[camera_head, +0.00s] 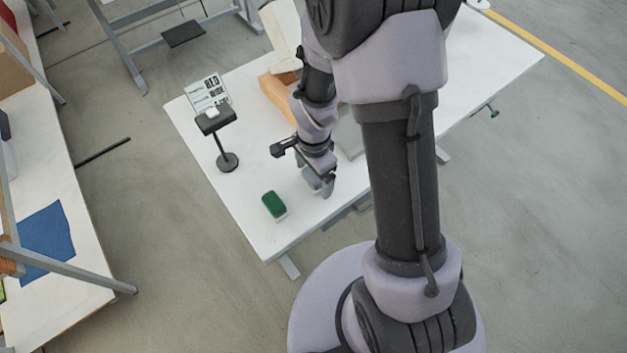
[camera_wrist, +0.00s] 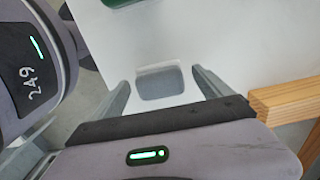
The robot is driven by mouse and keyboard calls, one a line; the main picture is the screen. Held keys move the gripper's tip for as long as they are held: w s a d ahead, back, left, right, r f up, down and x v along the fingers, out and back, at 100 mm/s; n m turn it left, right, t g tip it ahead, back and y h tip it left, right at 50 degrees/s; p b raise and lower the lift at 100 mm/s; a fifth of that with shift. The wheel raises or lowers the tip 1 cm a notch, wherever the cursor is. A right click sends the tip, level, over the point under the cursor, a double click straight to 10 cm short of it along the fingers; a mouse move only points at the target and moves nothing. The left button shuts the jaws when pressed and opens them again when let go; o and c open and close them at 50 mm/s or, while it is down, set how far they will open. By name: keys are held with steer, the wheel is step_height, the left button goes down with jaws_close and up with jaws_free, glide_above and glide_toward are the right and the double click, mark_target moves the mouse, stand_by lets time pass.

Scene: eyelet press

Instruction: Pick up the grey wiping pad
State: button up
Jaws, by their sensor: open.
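The grey wiping pad (camera_wrist: 160,84) is a rounded grey block with a pale edge, lying on the white table. In the wrist view it sits between the two fingers of my gripper (camera_wrist: 160,78), with a gap on each side. My gripper is open and holds nothing. In the head view my gripper (camera_head: 322,187) points down near the table's front edge. There the pad cannot be told apart from the grey fingers.
A green block with a pale base (camera_head: 273,204) lies left of my gripper. A black stand (camera_head: 227,160) and a printed sign (camera_head: 207,92) stand farther left. A wooden piece (camera_wrist: 285,98) is close to the right finger in the wrist view. The table's front corner (camera_head: 268,250) is bare.

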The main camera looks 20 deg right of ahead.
steer(key=shift+r, duration=0.1)
steer(key=shift+c, duration=0.4)
steer(key=c, duration=1.4)
steer(key=shift+r+p, duration=0.4)
steer(key=shift+r, duration=0.1)
step_height(320, 180, up, 3)
steer(key=shift+f+p, duration=0.2)
steer(key=shift+p, duration=0.55)
steer(key=s+d+p, duration=0.3)
steer(key=s+p, duration=0.1)
steer(key=s+d+r+p, duration=0.1)
steer(key=s+d+p, duration=0.2)
steer(key=s+p, duration=0.1)
steer(key=s+d+p, duration=0.3)
steer(key=s+p, duration=0.2)
steer(key=p, duration=0.1)
steer(key=shift+d+r, duration=0.1)
steer(key=shift+r, duration=0.1)
